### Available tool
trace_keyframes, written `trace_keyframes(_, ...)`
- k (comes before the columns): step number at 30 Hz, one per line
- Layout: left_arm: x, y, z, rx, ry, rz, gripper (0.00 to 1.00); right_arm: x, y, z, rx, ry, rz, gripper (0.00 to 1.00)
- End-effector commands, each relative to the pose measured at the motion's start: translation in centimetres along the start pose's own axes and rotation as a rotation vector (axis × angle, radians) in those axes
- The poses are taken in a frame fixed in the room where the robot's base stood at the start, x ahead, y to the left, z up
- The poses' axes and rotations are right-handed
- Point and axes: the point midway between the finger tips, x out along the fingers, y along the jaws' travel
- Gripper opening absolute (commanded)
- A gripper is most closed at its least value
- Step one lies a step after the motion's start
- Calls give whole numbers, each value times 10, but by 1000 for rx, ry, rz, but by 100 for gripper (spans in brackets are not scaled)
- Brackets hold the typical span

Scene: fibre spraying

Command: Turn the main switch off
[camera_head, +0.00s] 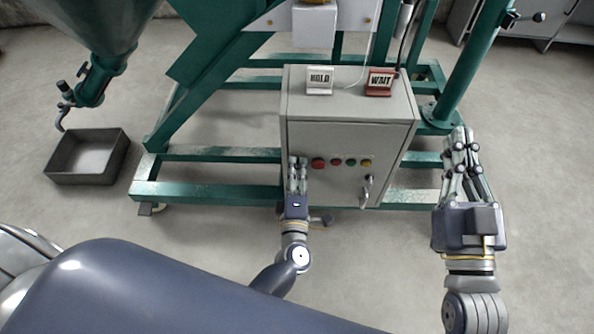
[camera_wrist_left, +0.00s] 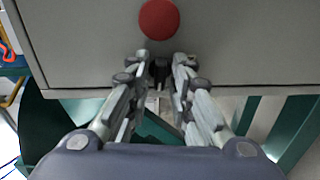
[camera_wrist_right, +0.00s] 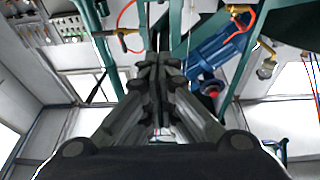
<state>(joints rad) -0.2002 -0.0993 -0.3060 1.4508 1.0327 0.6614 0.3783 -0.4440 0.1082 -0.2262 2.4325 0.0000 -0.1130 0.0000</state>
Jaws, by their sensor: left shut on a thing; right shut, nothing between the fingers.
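The grey control box (camera_head: 340,150) stands in front of the green frame. Its front has a red button (camera_head: 318,163), small green and yellow buttons (camera_head: 351,162) and a keyed lock or handle (camera_head: 366,190) lower right. My left gripper (camera_head: 297,165) is at the left part of the front, left of the red button. In the left wrist view its fingers are closed around a small dark knob (camera_wrist_left: 160,70), apparently the main switch, mostly hidden by the fingers. The red button (camera_wrist_left: 159,18) is just beyond it. My right gripper (camera_head: 459,140) is shut and empty, right of the box.
Signs reading HOLD (camera_head: 319,80) and WAIT (camera_head: 380,83) stand on the box. A green post (camera_head: 470,65) rises behind my right gripper. A grey tray (camera_head: 88,157) lies on the floor at left, below the green hopper (camera_head: 95,25). Floor at far right is clear.

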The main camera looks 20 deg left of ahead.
Motion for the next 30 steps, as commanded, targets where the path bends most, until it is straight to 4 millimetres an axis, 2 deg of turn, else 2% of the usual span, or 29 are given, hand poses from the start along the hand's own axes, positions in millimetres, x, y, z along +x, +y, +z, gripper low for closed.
trace_keyframes(9, -1, -2, 0, -93, 0, -3, 0, 0, -2, -14, 3, 75, -4, 0)
trace_keyframes(23, -1, -2, 0, -104, 1, -4, 0, 0, -2, -16, 3, 84, -4, 0)
trace_keyframes(24, -1, -2, -1, -104, 1, -4, 25, 0, -2, -16, 3, 84, -4, 0)
trace_keyframes(25, -1, -2, 0, -104, 1, -4, 30, 0, -2, -16, 3, 84, -4, 0)
trace_keyframes(30, 0, -1, 0, -104, 1, -2, 30, 0, -2, -16, 3, 84, -4, 0)
